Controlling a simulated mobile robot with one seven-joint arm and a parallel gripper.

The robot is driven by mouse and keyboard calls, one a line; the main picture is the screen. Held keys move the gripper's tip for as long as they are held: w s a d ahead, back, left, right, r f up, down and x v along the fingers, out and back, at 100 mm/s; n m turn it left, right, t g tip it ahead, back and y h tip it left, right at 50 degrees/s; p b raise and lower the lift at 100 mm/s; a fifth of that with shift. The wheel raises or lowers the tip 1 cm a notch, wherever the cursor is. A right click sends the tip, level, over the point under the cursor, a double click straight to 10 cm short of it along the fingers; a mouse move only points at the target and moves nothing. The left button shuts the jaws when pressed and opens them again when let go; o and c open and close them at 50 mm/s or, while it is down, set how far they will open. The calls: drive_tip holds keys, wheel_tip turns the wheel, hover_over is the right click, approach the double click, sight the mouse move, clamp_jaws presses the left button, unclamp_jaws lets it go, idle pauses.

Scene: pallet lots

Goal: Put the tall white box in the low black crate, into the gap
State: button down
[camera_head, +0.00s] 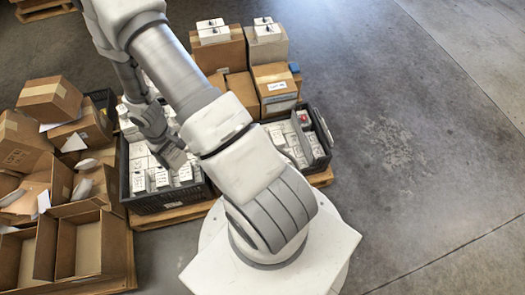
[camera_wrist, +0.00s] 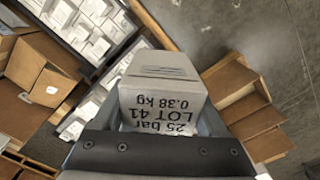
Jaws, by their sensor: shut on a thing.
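A white box (camera_wrist: 160,98) with upside-down print "25 bar LOT 41 0.38 kg" is held between the jaws of my gripper (camera_wrist: 163,85) in the wrist view. A black crate also shows at upper left in the wrist view (camera_wrist: 102,68), below and apart from the held box. I cannot make out the gap clearly.
A second black crate (camera_head: 322,130) with white boxes and a red item stands right of my arm. Brown cartons (camera_head: 274,83) are stacked behind, some with small white boxes on top. Open cartons (camera_head: 88,245) crowd the left. Bare floor (camera_head: 420,150) lies right.

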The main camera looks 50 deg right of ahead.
drive_tip(key=w+d+f+n+b, duration=0.1)
drive_tip(key=d+f+n+b, duration=0.55)
drive_tip(key=f, duration=0.95)
drive_tip(key=w+d+f+n+b, duration=0.1)
drive_tip(key=d+f+n+b, duration=0.2)
drive_tip(key=d+f+b, duration=1)
drive_tip(key=f, duration=0.7)
drive_tip(key=a+f+b, duration=0.1)
drive_tip(key=f, duration=0.6)
drive_tip(key=a+f, duration=0.1)
drive_tip(key=f, duration=0.5)
drive_tip(key=shift+w+f, duration=0.15)
drive_tip(key=shift+f, duration=0.25)
drive_tip(key=shift+f+b, duration=0.2)
drive_tip(key=shift+b, duration=0.2)
drive_tip(key=shift+c, duration=1)
unclamp_jaws()
drive_tip(key=shift+r, duration=0.1)
